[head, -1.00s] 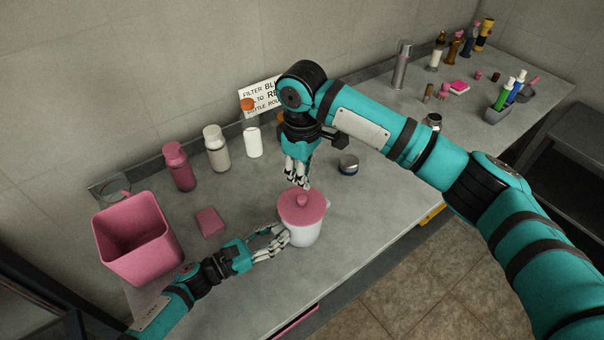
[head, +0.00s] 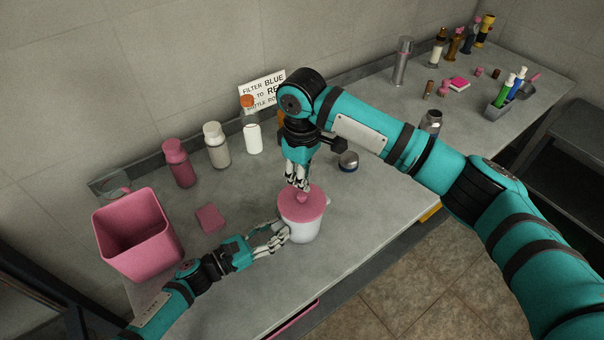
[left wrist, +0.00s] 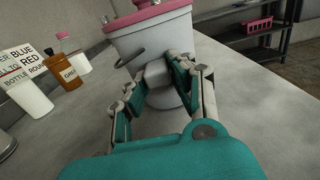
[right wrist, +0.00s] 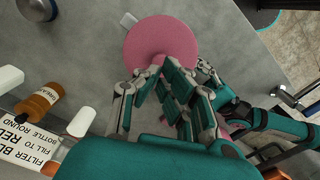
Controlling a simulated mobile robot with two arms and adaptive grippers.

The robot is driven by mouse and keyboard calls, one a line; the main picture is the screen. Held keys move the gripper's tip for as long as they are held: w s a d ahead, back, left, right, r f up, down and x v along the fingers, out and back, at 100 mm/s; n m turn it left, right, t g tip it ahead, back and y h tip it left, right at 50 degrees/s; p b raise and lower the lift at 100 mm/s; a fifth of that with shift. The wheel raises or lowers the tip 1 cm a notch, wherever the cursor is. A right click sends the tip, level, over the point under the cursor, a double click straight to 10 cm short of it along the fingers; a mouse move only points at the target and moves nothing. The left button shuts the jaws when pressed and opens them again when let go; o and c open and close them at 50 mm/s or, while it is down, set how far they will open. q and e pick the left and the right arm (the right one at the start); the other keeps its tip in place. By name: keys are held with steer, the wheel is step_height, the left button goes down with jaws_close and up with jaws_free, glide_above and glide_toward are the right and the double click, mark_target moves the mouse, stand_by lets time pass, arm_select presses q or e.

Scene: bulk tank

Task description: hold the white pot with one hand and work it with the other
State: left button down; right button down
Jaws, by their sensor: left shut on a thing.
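The white pot (head: 304,231) stands on the grey counter with a pink lid (head: 315,203) on it. The pot also shows in the left wrist view (left wrist: 150,42). My left gripper (head: 284,231) is shut on the pot at its left side, low on the body; a pale piece of it shows between the fingers in the left wrist view. My right gripper (head: 301,187) points down just above the lid, at its pink knob (head: 302,198).
A pink bin (head: 135,240) and a pink block (head: 210,218) stand left of the pot. Bottles (head: 217,146) and a sign (head: 262,90) line the wall. A small dark-sided jar (head: 348,162) stands behind the pot. The counter's front edge is close.

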mark_target(302, 194)
steer(key=shift+f, duration=1.55)
steer(key=shift+r, duration=3.6)
arm_select(q)
steer(key=c, duration=1)
jaws_free()
steer(key=shift+c, duration=0.2)
